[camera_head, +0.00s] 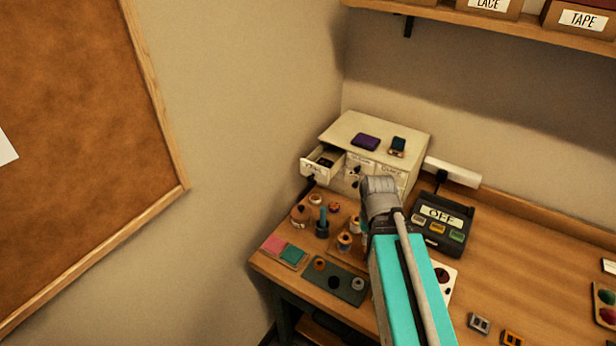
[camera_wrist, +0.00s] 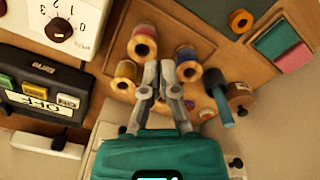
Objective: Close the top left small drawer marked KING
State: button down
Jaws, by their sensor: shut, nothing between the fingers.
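The cream drawer cabinet (camera_head: 408,136) stands at the back left of the table. Its top left small drawer (camera_head: 314,170) is pulled out to the left, with a label on its front and dark items inside. The drawer beside it looks shut. My gripper (camera_head: 362,184) is in front of the cabinet, right of the open drawer and apart from it; my wrist hides part of the lower fronts. In the wrist view my gripper (camera_wrist: 158,68) points toward the spools, fingers together and empty. Pale parts with dark knobs show at that view's lower edge, partly hidden.
Spools (camera_head: 344,241), a blue-handled tool (camera_head: 322,224) and a round brown pot (camera_head: 299,214) stand on the table below the drawer. A black box marked OFF (camera_head: 445,213) is right of the cabinet. A purple item (camera_head: 366,142) lies on the cabinet top.

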jog(key=shift+w+a, duration=0.1)
jog(key=shift+a, duration=0.05)
jog(key=w+a+r+n+t+h+p, duration=0.1)
jog(key=w+a+r+n+t, duration=0.1)
jog(key=a+n, duration=0.5)
jog(key=w+a+r+n+t+h+p, duration=0.2)
jog(key=w+a+r+n, duration=0.3)
jog(key=a+n, duration=0.3)
jog(key=w+a+r+n+t+h+p, duration=0.2)
jog(key=a+n, duration=0.6)
jog(key=n, duration=0.5)
jog(key=w+r+t, duration=0.1)
jog(key=w, duration=0.1)
jog(key=shift+w+a+r+n, duration=0.15)
jog(key=shift+w+n, duration=0.15)
jog(key=w+d+r+b+x, duration=0.1)
jog(key=r+b+x, duration=0.1)
jog(key=b+x, duration=0.5)
jog(key=shift+r+x, duration=0.2)
jog(key=shift+x, duration=3.05)
jog(key=shift+w+d, duration=0.1)
jog(key=shift+w, duration=0.1)
